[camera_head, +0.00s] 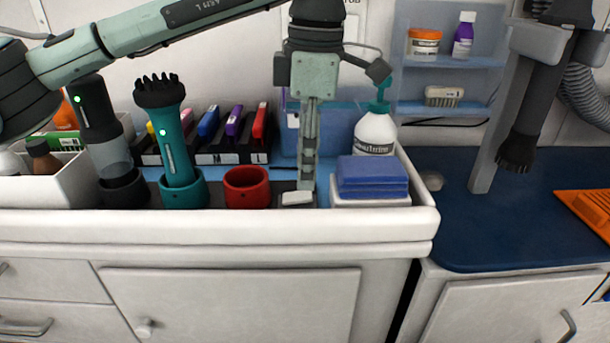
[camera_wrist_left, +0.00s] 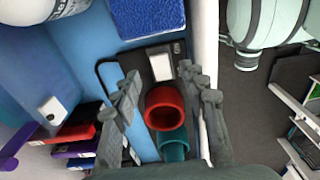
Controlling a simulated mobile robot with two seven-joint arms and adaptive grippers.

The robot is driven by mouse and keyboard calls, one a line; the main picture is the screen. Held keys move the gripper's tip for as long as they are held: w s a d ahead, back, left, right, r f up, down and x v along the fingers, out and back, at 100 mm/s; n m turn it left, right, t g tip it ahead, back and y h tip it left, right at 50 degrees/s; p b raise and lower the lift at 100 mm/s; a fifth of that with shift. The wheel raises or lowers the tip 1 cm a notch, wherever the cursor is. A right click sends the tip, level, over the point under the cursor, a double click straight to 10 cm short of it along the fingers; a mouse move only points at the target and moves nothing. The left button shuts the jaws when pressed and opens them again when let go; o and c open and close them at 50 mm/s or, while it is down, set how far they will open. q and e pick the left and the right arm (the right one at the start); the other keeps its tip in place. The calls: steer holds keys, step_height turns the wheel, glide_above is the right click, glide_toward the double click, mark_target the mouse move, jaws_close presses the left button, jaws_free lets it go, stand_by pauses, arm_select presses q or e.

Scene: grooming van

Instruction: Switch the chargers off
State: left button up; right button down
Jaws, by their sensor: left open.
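A black clipper-like device (camera_head: 97,120) stands in a black charger cup (camera_head: 123,192), and a teal one (camera_head: 175,135) stands in a teal cup (camera_head: 183,193). Both show a small green light. A red charger cup (camera_head: 246,187) is empty. A white switch (camera_head: 297,198) sits right of it; in the left wrist view it (camera_wrist_left: 160,67) lies on a black base beside the red cup (camera_wrist_left: 165,107). My left gripper (camera_head: 306,184) points down just above the switch, its fingers open (camera_wrist_left: 160,80) on either side. Contact cannot be told.
Blue folded cloths (camera_head: 371,177) and a white pump bottle (camera_head: 375,135) stand close right of the gripper. A rack of coloured clips (camera_head: 232,145) is behind the cups. The white counter rim (camera_head: 220,222) runs in front. The blue table (camera_head: 480,225) at right is mostly clear.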

mark_target(310, 194)
arm_select(q)
step_height(310, 194, up, 9)
steer(key=shift+d+f, duration=0.2)
steer(key=shift+d, duration=0.1)
